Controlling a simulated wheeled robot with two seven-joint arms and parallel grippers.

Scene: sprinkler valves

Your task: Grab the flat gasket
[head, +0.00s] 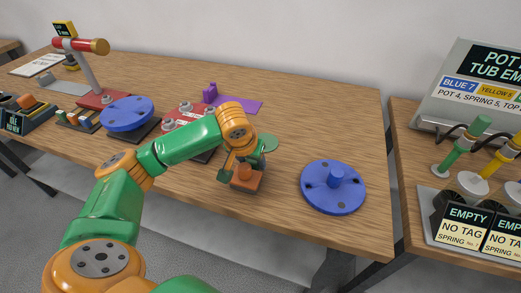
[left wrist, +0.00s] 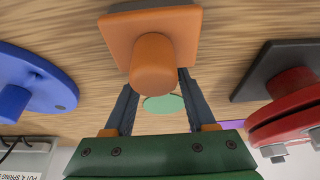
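A thin green disc (head: 270,144), which looks like the flat gasket, shows just behind my left gripper in the head view. In the left wrist view the green disc (left wrist: 163,103) appears between the two dark fingers, partly covered at its edge. My left gripper (head: 245,172) points down over an orange block with a round knob (head: 244,184). In the left wrist view the left gripper's fingers (left wrist: 156,84) are spread, with the orange knob (left wrist: 153,65) between or in front of their tips. I cannot tell whether they touch it. My right gripper is not in view.
A blue flanged disc (head: 333,188) lies to the right on the wooden table. Another blue disc (head: 127,114), a red valve assembly (head: 185,115) and a purple bracket (head: 232,102) are to the left and behind. A second table with labelled holders (head: 467,224) stands at the right.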

